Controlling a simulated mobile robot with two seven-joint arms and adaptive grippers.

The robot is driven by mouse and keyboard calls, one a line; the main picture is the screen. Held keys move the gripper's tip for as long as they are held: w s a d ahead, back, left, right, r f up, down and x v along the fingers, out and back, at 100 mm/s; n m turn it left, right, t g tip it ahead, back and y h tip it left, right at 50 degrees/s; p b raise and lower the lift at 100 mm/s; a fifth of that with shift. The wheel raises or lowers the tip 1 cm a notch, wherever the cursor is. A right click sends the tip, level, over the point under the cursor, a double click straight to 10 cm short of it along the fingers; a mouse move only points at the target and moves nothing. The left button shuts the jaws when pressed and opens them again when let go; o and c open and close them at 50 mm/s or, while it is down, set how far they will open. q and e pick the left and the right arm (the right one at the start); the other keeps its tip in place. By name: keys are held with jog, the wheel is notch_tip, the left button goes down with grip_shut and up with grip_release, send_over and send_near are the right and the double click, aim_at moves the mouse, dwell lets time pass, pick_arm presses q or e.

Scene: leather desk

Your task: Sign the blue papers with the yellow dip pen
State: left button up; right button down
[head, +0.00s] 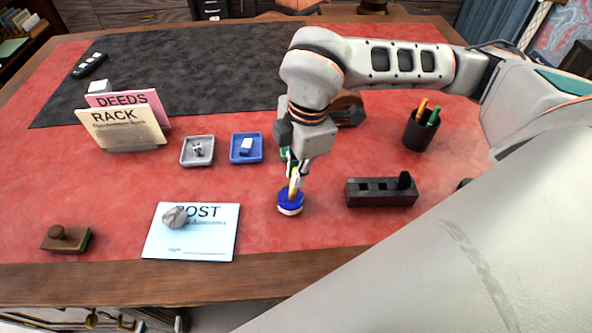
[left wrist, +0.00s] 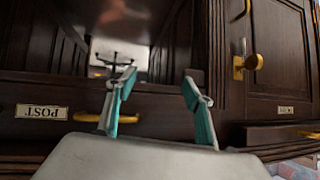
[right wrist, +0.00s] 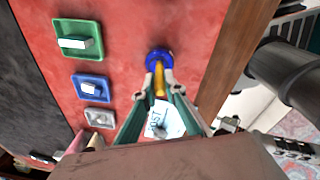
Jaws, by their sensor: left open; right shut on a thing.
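My right gripper (head: 297,172) is shut on the yellow dip pen (right wrist: 159,80), which points down at the blue inkwell (head: 290,207). The pen's lower end is at the inkwell's top; how deep it sits I cannot tell. The inkwell also shows in the right wrist view (right wrist: 158,56). The light blue POST paper (head: 190,246) lies flat near the front edge, left of the inkwell, with a grey stone (head: 176,217) on it. My left gripper (left wrist: 158,85) is open and empty in front of dark wooden furniture in the left wrist view.
A black slotted stand (head: 365,194) and a pen cup (head: 420,133) stand right of the inkwell. Grey (head: 197,160) and blue (head: 246,158) trays lie behind the paper, left of my right gripper. A brown rocker blotter (head: 66,240) and a paper rack (head: 125,146) are at left.

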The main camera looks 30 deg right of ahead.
jog(key=shift+r+p, duration=1.6)
jog(key=shift+r, duration=1.8)
